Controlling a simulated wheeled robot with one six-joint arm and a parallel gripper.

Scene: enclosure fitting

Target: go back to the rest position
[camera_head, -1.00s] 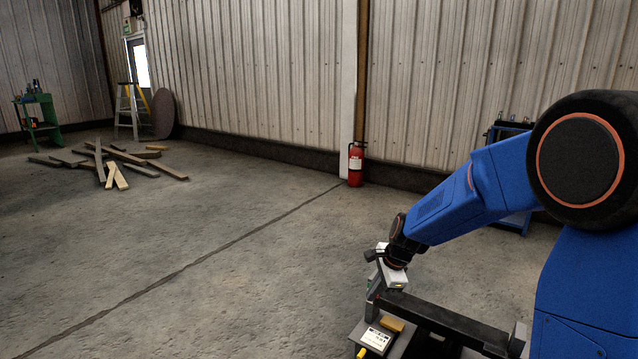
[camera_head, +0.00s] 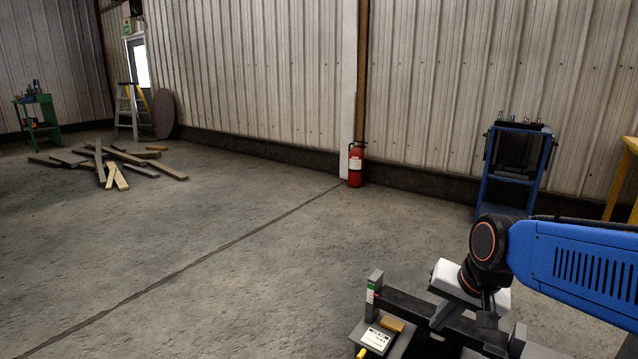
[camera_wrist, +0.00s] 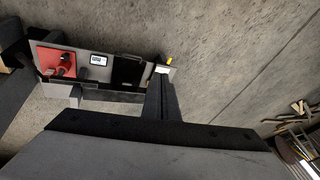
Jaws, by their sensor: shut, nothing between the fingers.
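My gripper (camera_head: 487,318), with a white body and dark fingers, hangs above the dark frame on my base at the lower right of the head view. In the wrist view its fingers (camera_wrist: 162,98) are together with nothing between them. My blue arm reaches in from the right edge. No object is held.
A label plate (camera_head: 377,339) and tan block (camera_head: 392,324) lie beside the frame. The wrist view shows a red panel (camera_wrist: 56,63) and a small display (camera_wrist: 98,60). A blue rack (camera_head: 512,182), fire extinguisher (camera_head: 355,165) and planks (camera_head: 115,165) stand or lie far off; open floor between.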

